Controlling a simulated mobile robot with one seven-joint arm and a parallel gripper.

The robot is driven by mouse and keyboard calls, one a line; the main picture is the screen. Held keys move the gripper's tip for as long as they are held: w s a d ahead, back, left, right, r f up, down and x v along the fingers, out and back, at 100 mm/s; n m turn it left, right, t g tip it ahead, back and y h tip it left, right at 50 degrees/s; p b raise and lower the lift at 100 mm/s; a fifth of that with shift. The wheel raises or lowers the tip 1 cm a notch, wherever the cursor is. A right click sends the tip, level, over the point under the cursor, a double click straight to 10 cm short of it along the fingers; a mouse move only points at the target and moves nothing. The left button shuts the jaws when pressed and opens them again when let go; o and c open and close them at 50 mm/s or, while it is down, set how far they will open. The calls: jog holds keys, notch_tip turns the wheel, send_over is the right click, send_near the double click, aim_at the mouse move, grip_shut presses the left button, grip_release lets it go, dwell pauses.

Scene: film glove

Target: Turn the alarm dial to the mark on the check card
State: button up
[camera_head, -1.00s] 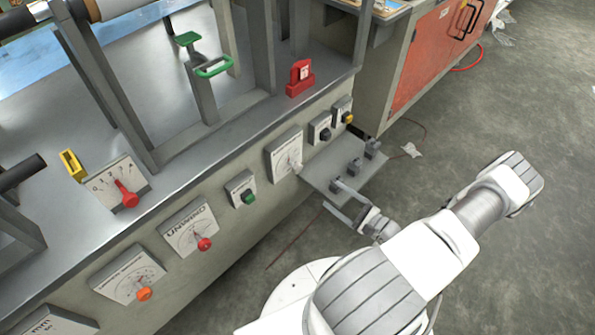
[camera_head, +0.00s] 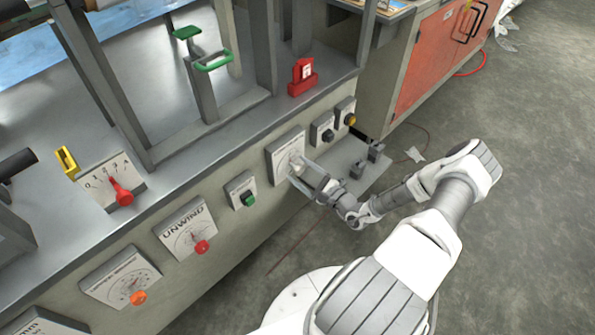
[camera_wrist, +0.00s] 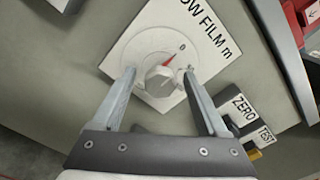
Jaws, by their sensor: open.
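The alarm dial (camera_wrist: 158,79) is a light grey knob on a white plate lettered "LOW FILM m" (camera_wrist: 190,35), partly cut off. Its red pointer points up and slightly right, near a "0". In the head view the dial plate (camera_head: 284,146) is on the machine's front panel, and my gripper hides part of it. My gripper (camera_wrist: 158,76) is open, its fingers on either side of the knob; contact cannot be told. In the head view my gripper (camera_head: 298,172) is at the plate. I cannot identify the check card for certain; a red holder with a white label (camera_head: 302,79) stands on the machine top.
Buttons marked "ZERO" (camera_wrist: 242,105) and "TEST" (camera_wrist: 265,135) are right of the dial in the wrist view. A grey shelf with small posts (camera_head: 365,170) juts out below the panel. Other dials, including "UNWIND" (camera_head: 185,232), are to the left. Open floor lies right.

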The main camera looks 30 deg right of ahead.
jog(key=shift+w+a, duration=0.25)
jog(key=shift+w, duration=0.4)
grip_shut()
